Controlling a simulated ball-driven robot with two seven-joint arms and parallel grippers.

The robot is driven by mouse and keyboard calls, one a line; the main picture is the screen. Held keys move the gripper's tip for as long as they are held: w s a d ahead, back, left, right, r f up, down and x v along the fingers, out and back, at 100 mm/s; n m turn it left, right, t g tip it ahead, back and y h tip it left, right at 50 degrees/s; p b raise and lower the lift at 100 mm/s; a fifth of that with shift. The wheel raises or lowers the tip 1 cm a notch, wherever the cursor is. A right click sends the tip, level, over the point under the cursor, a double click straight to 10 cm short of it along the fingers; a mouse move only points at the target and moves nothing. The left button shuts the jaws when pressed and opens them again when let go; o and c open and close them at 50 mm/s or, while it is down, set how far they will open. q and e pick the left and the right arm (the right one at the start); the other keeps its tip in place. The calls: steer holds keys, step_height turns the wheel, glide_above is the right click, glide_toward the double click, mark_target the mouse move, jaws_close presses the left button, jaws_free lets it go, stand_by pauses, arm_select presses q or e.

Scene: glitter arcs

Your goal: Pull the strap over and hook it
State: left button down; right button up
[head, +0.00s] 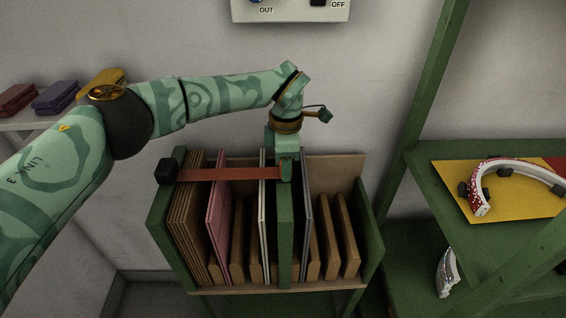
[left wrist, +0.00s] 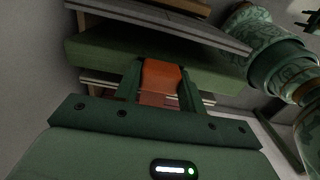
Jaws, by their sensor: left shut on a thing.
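An orange-red strap (head: 225,174) runs level from a black block (head: 166,171) on the left wall of a green rack (head: 374,245) to my left gripper (head: 287,172). The gripper is shut on the strap's right end, above the rack's green middle divider (head: 284,235). In the left wrist view, the strap (left wrist: 161,75) shows between the two dark green fingers (left wrist: 158,88). I cannot make out a hook; the gripper may hide it. My right gripper is in neither view.
The rack holds brown, pink and pale upright boards (head: 218,220). A control box (head: 290,10) hangs on the wall above. A green shelf unit (head: 430,160) on the right holds a yellow board (head: 448,186) and a red-and-white arc (head: 480,190). Coloured blocks (head: 55,97) lie on a left ledge.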

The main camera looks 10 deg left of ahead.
arm_select(q)
steer(key=c, duration=0.8)
jaws_free()
steer(key=shift+d+r, duration=0.1)
steer(key=shift+d, duration=0.15)
steer(key=shift+c, duration=0.2)
steer(key=shift+w+d, duration=0.1)
steer(key=shift+r, duration=0.1)
step_height(320, 180, up, 16)
steer(key=p, duration=0.3)
